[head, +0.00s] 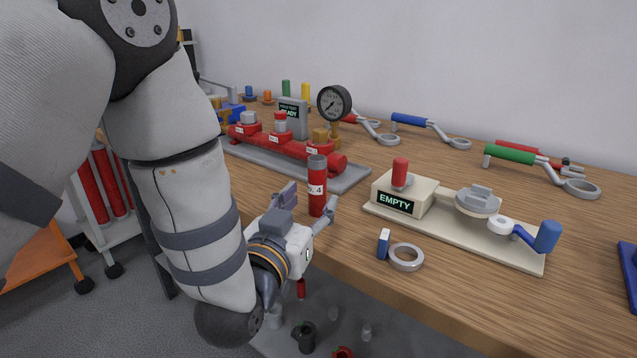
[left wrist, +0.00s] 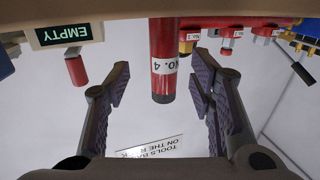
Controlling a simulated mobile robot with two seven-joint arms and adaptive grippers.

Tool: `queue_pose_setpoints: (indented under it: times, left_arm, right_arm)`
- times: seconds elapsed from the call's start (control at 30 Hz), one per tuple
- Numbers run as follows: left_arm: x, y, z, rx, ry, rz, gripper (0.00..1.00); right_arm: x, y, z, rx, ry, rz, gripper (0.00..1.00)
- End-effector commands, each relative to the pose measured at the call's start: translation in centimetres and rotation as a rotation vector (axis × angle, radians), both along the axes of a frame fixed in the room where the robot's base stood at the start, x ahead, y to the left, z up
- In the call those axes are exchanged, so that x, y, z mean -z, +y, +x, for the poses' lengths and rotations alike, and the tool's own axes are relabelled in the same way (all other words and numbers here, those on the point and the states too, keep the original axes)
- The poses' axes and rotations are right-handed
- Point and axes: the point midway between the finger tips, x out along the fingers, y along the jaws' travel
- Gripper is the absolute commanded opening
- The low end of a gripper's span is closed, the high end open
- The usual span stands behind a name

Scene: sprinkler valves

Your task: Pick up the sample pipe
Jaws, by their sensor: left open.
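The sample pipe (head: 317,190) is a red upright tube with a dark grey top and a white "NO. 4" label, standing near the table's front edge. My left gripper (head: 309,203) is at the pipe, open, with one finger to each side of it in the head view. In the left wrist view, which is upside down, the pipe (left wrist: 163,45) shows between the two spread fingers (left wrist: 159,84), with a gap on both sides. My right gripper is not in view.
A beige fixture (head: 455,234) with an "EMPTY" display stands right of the pipe, a grey ring (head: 406,257) before it. A red valve manifold (head: 285,147) and a pressure gauge (head: 334,103) are behind. Wrenches lie further back. Orange and grey carts stand at left.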

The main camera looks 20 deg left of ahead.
Motion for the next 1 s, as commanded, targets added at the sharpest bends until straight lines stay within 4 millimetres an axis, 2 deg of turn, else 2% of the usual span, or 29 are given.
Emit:
queue_pose_setpoints:
  times: [0.3,0.57,0.7,0.8,1.0]
  left_arm:
    - [0.4,0.2,5.2,-0.001,0.001,0.000,0.49]
    - [0.3,0.2,5.7,-0.001,0.002,0.000,0.49]
    - [0.3,0.2,5.7,-0.001,0.002,0.000,0.18]
    - [0.3,0.2,5.7,-0.001,0.002,0.000,0.00]
    - [0.2,0.2,5.7,-0.001,-0.001,0.000,0.00]
  right_arm:
    - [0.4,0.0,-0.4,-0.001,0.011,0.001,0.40]
    - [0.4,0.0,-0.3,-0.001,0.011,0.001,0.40]
    - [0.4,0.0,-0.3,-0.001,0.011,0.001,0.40]
    - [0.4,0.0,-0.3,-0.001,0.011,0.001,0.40]
    - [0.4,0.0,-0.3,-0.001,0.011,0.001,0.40]
